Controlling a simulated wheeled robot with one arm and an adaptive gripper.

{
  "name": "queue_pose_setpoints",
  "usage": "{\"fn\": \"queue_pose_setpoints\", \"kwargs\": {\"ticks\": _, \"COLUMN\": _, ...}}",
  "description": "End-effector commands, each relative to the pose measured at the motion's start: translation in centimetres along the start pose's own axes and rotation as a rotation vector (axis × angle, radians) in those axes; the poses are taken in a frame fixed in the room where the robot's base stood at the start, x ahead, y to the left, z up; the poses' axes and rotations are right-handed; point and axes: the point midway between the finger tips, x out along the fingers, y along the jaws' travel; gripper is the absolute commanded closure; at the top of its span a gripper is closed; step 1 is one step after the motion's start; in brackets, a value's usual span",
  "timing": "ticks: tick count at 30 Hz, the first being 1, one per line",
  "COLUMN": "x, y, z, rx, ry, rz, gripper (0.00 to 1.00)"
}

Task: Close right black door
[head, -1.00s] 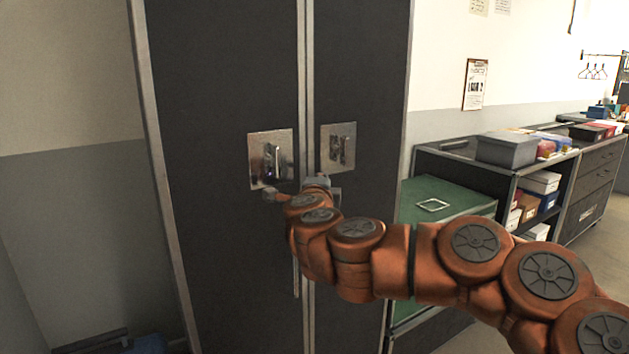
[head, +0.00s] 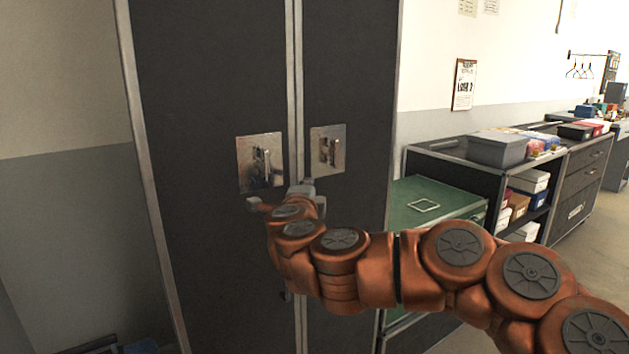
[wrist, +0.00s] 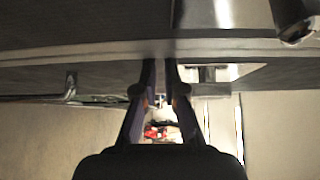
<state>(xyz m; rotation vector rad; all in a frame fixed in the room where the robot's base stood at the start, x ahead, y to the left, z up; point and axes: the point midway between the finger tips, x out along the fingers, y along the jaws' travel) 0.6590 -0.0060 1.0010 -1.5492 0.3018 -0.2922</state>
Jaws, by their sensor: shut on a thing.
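The right black door (head: 348,90) and the left black door (head: 210,80) of a tall wardrobe stand side by side, with grey metal trim between them. The left door has a metal plate with a handle (head: 260,162); the right door has a similar plate (head: 327,150). My gripper (wrist: 160,62) is at the trim near these plates. In the wrist view the two fingers are close together at a dark panel's metal edge, shut on part of the door. The exact gripped part is unclear.
Some floor shows at the far right. A grey-and-cream wall (head: 65,220) is at the left.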

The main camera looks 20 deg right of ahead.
Motion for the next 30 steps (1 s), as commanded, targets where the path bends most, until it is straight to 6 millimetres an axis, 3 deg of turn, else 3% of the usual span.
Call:
{"fn": "queue_pose_setpoints", "kwargs": {"ticks": 1, "x": -1.8, "y": 0.2, "z": 1.1, "rx": -0.003, "ry": -0.034, "rz": 0.006, "gripper": 1.00}}
{"fn": "queue_pose_setpoints", "kwargs": {"ticks": 3, "x": -3.6, "y": -0.5, "z": 0.6, "rx": 0.002, "ry": -0.032, "rz": 0.000, "gripper": 1.00}}
{"fn": "queue_pose_setpoints", "kwargs": {"ticks": 12, "x": -9.1, "y": -1.7, "z": -1.3, "rx": 0.013, "ry": -0.004, "rz": -0.015, "gripper": 1.00}}
{"fn": "queue_pose_setpoints", "kwargs": {"ticks": 18, "x": -11.0, "y": -1.8, "z": -1.4, "rx": 0.012, "ry": 0.000, "rz": -0.015, "gripper": 1.00}}
{"fn": "queue_pose_setpoints", "kwargs": {"ticks": 23, "x": -11.5, "y": -2.2, "z": -1.1, "rx": 0.005, "ry": -0.021, "rz": -0.027, "gripper": 1.00}}
{"fn": "queue_pose_setpoints", "kwargs": {"ticks": 30, "x": -12.6, "y": -4.7, "z": 3.0, "rx": -0.086, "ry": -0.223, "rz": -0.115, "gripper": 1.00}}
